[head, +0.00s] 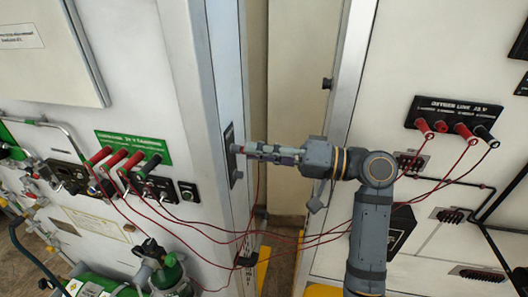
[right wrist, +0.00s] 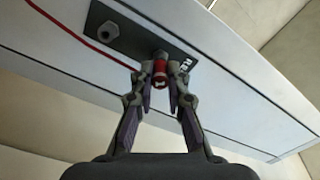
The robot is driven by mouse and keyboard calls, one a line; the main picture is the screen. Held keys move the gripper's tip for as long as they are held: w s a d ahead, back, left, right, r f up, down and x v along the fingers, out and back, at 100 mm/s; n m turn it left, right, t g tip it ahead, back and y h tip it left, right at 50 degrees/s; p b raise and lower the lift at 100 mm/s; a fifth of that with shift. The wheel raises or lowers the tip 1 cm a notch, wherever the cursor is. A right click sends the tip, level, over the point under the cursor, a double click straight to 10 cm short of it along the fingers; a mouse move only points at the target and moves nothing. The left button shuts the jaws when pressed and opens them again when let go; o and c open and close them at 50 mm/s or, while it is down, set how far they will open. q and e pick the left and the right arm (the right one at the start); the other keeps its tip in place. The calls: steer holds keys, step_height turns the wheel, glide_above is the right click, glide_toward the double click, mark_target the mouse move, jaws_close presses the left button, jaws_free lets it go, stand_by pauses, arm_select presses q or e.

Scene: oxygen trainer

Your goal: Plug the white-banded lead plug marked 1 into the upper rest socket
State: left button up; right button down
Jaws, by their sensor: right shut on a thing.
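My right gripper (head: 243,149) reaches left to the dark rest plate (head: 229,132) on the edge of the left cabinet. It is shut on a red lead plug, which shows between the fingertips in the right wrist view (right wrist: 160,68). A small pale mark shows on the plug; its number is not readable. The plug is at the upper socket position, lined up with it and close to or touching the plate (right wrist: 135,42); I cannot tell how deep it sits. The other, lower socket (right wrist: 110,31) is empty. My left gripper is not in view.
Several red and black plugs sit in a green-labelled panel (head: 133,146) at left and a black panel (head: 456,115) at right. Thin red leads (head: 300,238) hang across the gap below my right arm. A green cylinder (head: 168,272) stands at lower left.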

steer(key=shift+a, duration=0.1)
steer(key=c, duration=1.3)
jaws_free()
steer(key=shift+a, duration=0.1)
steer(key=shift+o, duration=0.2)
steer(key=shift+d, duration=0.25)
steer(key=s+d, duration=0.2)
steer(key=d, duration=0.9)
steer(key=shift+s+d, duration=0.15)
steer(key=shift+d, duration=0.05)
steer(key=shift+f, duration=0.1)
